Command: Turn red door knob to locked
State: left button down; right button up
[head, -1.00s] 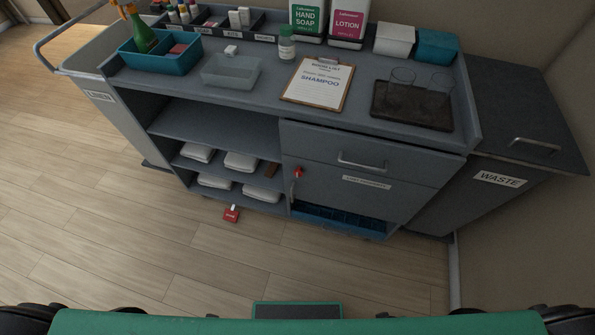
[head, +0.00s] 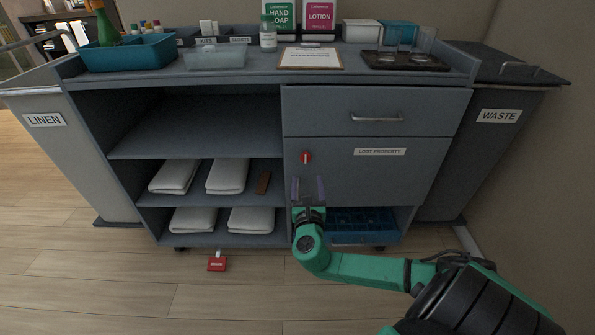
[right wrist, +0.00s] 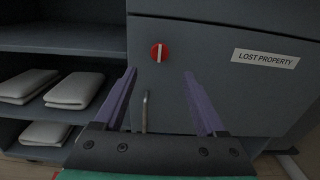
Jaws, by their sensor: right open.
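The red door knob (head: 306,157) is on the upper left of the grey door labelled "LOST PROPERTY" (head: 340,172). In the right wrist view the round red knob (right wrist: 159,53) carries a pale bar that stands about upright. My right gripper (head: 308,181) is open and empty, just below the knob and in front of the door. In the right wrist view its two purple fingers (right wrist: 162,77) are spread, with the knob beyond and above the gap between them. A metal handle (right wrist: 146,112) on the door shows between the fingers. My left gripper is not in view.
A drawer with a bar handle (head: 376,118) is above the door. Open shelves with folded white towels (head: 226,176) are to the left. A blue divided tray (head: 362,222) is below. A red tag (head: 217,264) lies on the floor. The countertop holds bottles, glasses and bins.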

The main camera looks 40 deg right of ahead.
aim_at(306, 159)
jog(key=b+x, duration=0.1)
jog(key=x, duration=0.8)
jog(key=shift+w+d+b, duration=0.15)
jog(key=shift+w+b, duration=0.05)
jog(key=shift+b, duration=0.2)
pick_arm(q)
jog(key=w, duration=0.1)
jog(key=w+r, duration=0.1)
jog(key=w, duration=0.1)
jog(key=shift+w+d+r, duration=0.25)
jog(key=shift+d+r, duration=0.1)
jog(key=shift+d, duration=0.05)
pick_arm(e)
grip_shut()
